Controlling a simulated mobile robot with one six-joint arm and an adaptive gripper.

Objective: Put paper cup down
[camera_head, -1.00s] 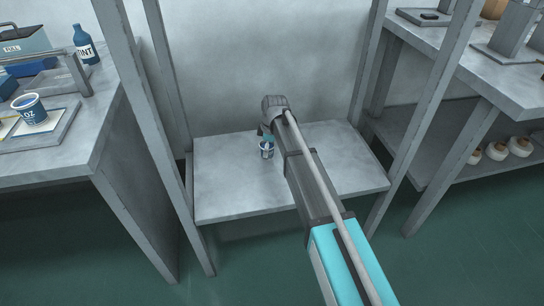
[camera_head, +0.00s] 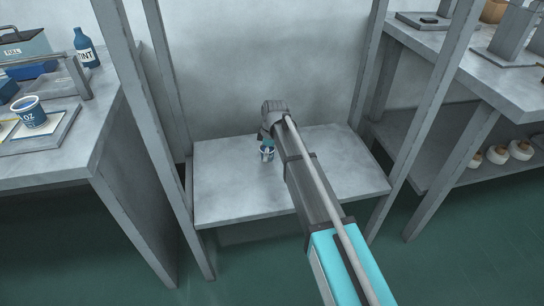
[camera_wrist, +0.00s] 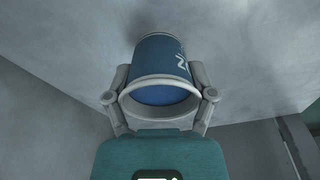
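The paper cup (camera_wrist: 161,57) is blue with a white rim and white lettering. In the wrist view it stands between the two fingers of my gripper (camera_wrist: 160,76), its open mouth toward the camera. The fingers lie against its sides near the rim, with no clear gap.
Grey posts flank the low table, which is otherwise bare. A left bench (camera_head: 75,155) carries another blue cup (camera_head: 32,112) on a board, a dark bottle (camera_head: 87,50) and a toolbox. A right bench (camera_head: 510,85) has white rolls on its lower shelf.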

